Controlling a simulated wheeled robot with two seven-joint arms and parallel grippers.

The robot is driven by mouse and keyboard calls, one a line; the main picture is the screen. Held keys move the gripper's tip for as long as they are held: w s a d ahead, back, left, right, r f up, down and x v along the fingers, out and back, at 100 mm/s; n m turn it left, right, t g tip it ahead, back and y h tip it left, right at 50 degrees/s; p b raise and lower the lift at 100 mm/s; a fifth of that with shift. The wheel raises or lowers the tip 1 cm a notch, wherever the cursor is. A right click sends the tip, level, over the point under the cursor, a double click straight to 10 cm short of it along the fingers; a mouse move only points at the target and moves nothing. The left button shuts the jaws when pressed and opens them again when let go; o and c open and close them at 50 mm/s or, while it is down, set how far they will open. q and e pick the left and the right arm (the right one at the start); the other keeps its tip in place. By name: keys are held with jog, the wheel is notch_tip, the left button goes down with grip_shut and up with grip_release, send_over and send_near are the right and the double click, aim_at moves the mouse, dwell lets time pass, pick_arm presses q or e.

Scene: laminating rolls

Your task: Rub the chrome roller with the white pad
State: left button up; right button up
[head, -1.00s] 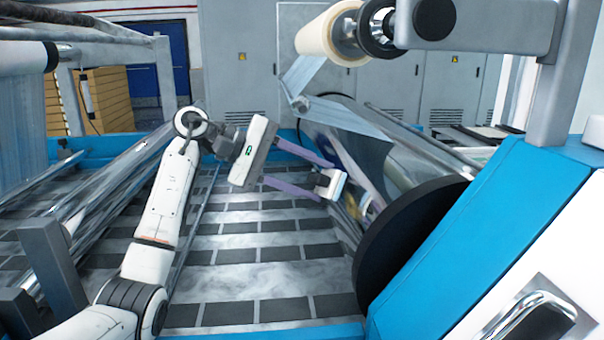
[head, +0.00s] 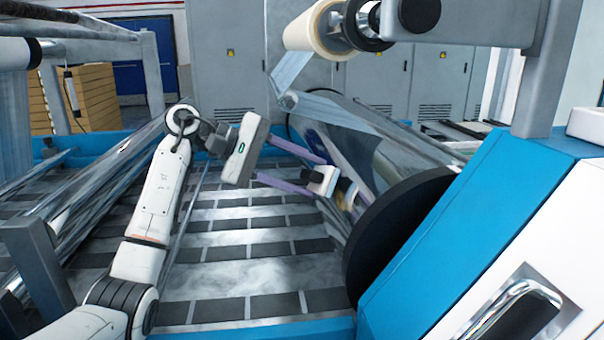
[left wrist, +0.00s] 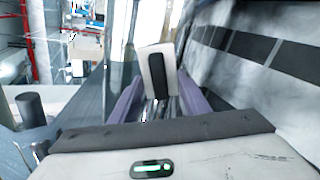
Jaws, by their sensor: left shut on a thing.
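The white pad (head: 319,182) is a small pale block held between the lavender fingers of my left gripper (head: 312,176). In the left wrist view the pad (left wrist: 146,66) shows as a white plate with a dark grip, between the fingertips. The chrome roller (head: 398,158) is the large shiny cylinder on the right, with a black disc (head: 400,240) at its near end. The pad is close beside the roller's left-facing side, near the disc. I cannot tell whether it touches. My right gripper is not in view.
A cream film roll (head: 318,28) hangs above the roller, with film running down. A blue and white machine housing (head: 440,240) blocks the right front. Another shiny roller (head: 105,195) lies left, behind my arm. The patterned bed (head: 245,255) between is clear.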

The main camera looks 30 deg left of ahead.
pick_arm(q)
jog(key=shift+w+d+f, duration=0.25)
jog(key=shift+w+d, duration=0.05)
jog(key=shift+d, duration=0.15)
